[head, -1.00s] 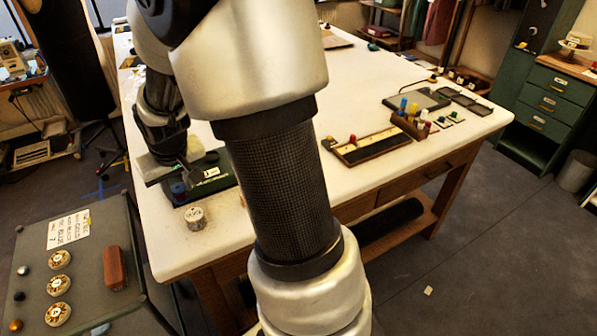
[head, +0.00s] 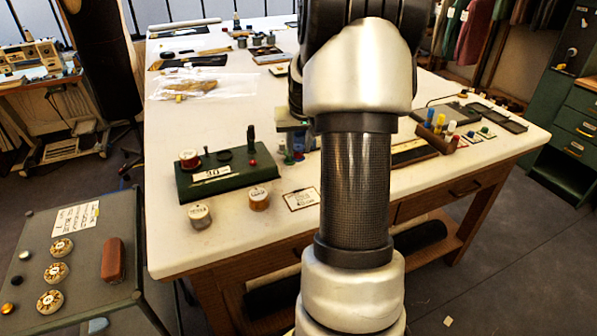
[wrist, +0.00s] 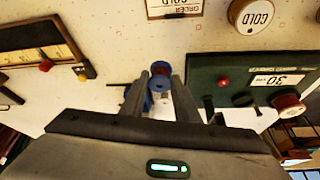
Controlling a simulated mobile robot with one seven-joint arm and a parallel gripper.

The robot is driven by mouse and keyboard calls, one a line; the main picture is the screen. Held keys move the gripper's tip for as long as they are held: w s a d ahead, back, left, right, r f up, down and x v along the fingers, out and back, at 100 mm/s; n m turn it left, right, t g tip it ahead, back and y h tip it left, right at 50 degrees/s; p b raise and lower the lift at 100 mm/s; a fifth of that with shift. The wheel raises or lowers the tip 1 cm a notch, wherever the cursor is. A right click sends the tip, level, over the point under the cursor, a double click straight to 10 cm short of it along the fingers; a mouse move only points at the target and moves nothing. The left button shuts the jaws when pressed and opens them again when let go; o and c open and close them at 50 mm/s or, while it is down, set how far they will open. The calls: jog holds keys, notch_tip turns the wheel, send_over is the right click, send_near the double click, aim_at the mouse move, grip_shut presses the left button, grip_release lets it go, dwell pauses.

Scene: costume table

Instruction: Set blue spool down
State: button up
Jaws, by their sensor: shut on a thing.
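My gripper (wrist: 161,84) is shut on a small blue spool (wrist: 160,70), which shows between the fingertips in the wrist view. In the head view my arm partly covers the gripper, which is over the white table to the right of the green spool stand (head: 222,178). Small blue and reddish shapes show beneath it there, too small to tell apart. In the wrist view another blue shape (wrist: 132,104) shows beside the left finger. I cannot tell whether the held spool touches the table.
Two labelled round tins, one silver (head: 200,217) and one gold (head: 259,199), and a framed card (head: 301,198) lie in front. Bare tabletop shows left of the stand.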

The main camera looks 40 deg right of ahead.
aim_at(300, 158)
jog(key=shift+f+b, duration=0.3)
jog(key=shift+f, duration=3.05)
jog(key=o, duration=1.1)
jog(key=shift+r, duration=0.1)
jog(key=shift+r, duration=0.25)
jog(key=p+v, duration=0.1)
jog(key=v, duration=1)
jog(key=shift+s+r, duration=0.2)
jog(key=shift+a, duration=0.1)
